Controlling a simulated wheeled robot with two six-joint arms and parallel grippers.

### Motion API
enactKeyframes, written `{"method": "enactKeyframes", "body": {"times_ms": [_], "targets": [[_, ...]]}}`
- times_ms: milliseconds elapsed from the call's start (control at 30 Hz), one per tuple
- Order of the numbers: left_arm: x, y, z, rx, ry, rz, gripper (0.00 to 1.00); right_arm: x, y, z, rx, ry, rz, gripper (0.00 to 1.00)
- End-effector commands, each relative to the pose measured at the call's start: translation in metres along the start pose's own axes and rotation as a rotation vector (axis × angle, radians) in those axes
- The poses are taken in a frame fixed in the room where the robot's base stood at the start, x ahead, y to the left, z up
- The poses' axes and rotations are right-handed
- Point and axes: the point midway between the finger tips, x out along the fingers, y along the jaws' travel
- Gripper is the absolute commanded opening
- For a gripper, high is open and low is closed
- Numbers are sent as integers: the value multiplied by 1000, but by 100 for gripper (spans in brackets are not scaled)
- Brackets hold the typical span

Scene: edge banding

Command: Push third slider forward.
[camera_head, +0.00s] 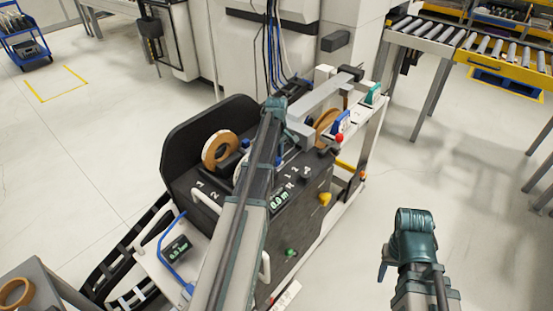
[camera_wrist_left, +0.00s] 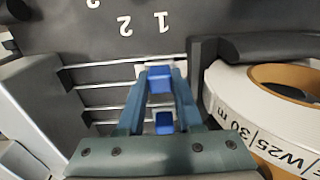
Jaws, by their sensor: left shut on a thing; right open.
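In the left wrist view, my left gripper (camera_wrist_left: 160,78) has its two teal fingers on either side of a blue block (camera_wrist_left: 155,82), which looks like a slider on the slotted panel (camera_wrist_left: 100,75). The fingers are shut on it. A second blue part (camera_wrist_left: 164,122) shows lower between the fingers. The digits 1 and 2 are readable above the slots; I cannot tell which number this slider belongs to. In the head view my left arm covers much of the dark machine (camera_head: 295,205) and hides the fingertips. My right gripper (camera_head: 385,268) is open, right of the machine and clear of it.
A tape roll (camera_wrist_left: 228,85) stands close to the right of my left gripper. Another roll (camera_head: 218,150) sits on the machine's top. A yellow knob (camera_head: 325,199) and green knob (camera_head: 291,252) stick out at its side. Floor is free around my right gripper.

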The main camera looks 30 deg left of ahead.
Motion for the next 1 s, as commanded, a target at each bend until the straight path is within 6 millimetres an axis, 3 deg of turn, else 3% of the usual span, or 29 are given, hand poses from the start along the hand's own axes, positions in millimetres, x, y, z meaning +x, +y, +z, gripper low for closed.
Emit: {"method": "enactKeyframes", "body": {"times_ms": [433, 567, 800, 1000], "targets": [[0, 5, -1, 1, 0, 0, 0, 0, 0, 0, 0, 0, 0, 50], [0, 26, -2, 1, 0, 0, 0, 0, 0, 0, 0, 0, 0, 50], [0, 84, -3, 1, 0, 0, 0, 0, 0, 0, 0, 0, 0, 50], [0, 96, 0, 0, 1, 2, 0, 0, 0, 0, 0, 0, 0, 50]]}}
